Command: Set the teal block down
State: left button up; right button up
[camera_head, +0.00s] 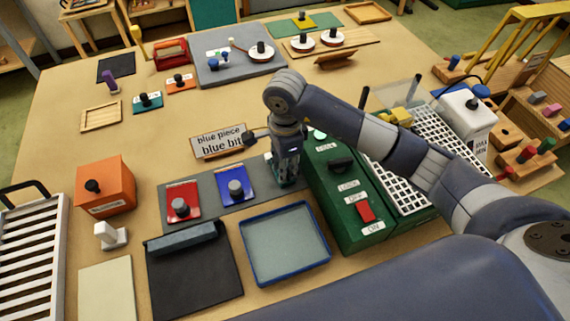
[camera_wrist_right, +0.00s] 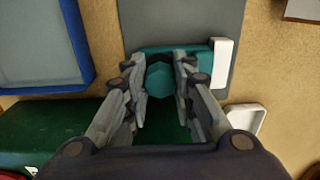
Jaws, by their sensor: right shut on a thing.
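My right gripper (camera_head: 286,168) is over the right end of the grey mat (camera_head: 213,190), beside the green box (camera_head: 345,212). In the right wrist view, the gripper (camera_wrist_right: 160,84) is shut on the teal knob of the teal block (camera_wrist_right: 192,58). The block's underside is hidden, and I cannot tell whether it touches the mat. My left gripper is not in view.
A sign (camera_head: 222,141) stands behind the mat. A blue-rimmed tray (camera_head: 285,243) and a black pad (camera_head: 195,277) lie in front. Another teal piece (camera_head: 148,101) lies farther back. Bare table lies left of the sign.

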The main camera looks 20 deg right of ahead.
jog(key=o, duration=1)
jog(key=shift+f, duration=0.1)
jog(key=shift+r+p, duration=0.3)
notch_tip(320, 180, up, 6)
jog(key=b, duration=0.3)
jog(key=shift+r, duration=0.1)
notch_tip(320, 180, up, 6)
jog(key=shift+f, duration=0.2)
